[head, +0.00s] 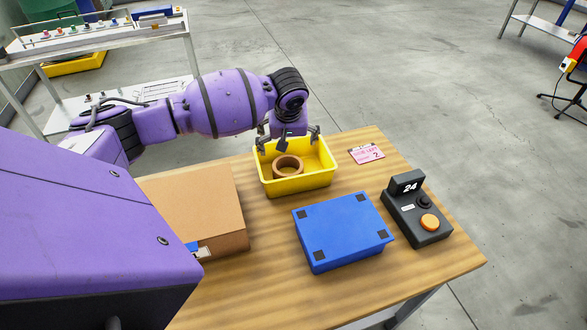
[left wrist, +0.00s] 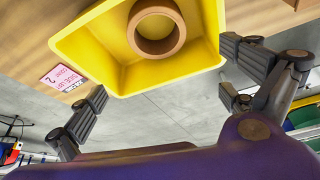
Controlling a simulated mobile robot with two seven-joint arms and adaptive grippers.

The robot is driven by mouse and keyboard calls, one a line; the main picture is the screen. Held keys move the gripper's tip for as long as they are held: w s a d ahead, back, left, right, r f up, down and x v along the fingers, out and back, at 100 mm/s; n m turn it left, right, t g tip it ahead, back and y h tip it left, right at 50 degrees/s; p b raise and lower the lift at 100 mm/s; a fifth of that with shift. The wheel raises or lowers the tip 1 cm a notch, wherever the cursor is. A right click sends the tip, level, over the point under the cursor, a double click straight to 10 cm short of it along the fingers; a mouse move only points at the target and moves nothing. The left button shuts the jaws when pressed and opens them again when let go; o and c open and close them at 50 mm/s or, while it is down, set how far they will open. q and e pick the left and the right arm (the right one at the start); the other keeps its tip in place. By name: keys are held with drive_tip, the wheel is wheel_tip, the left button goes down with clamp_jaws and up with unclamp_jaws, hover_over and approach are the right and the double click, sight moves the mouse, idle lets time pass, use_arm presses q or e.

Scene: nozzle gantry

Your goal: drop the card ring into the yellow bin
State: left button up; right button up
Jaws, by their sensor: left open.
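The card ring (head: 288,168) is a brown ring lying inside the yellow bin (head: 297,186), toward its left side in the head view. The bin stands on the wooden table. The left wrist view also shows the ring (left wrist: 156,46) within the yellow bin (left wrist: 88,72). My left gripper (head: 288,139) is open and empty above the back of the bin, with its fingers spread apart. It also shows in the left wrist view (left wrist: 165,108), apart from the ring. My right gripper is not in view.
A cardboard box (head: 190,205) lies left of the bin. A blue box (head: 343,230) is in front, and a dark device with an orange button (head: 416,208) stands at right. A pink card (head: 367,154) lies behind. Bare tabletop (head: 250,285) shows at the front.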

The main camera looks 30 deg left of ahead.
use_arm(q)
drive_tip(key=v, duration=0.7)
drive_tip(key=shift+r, duration=0.25)
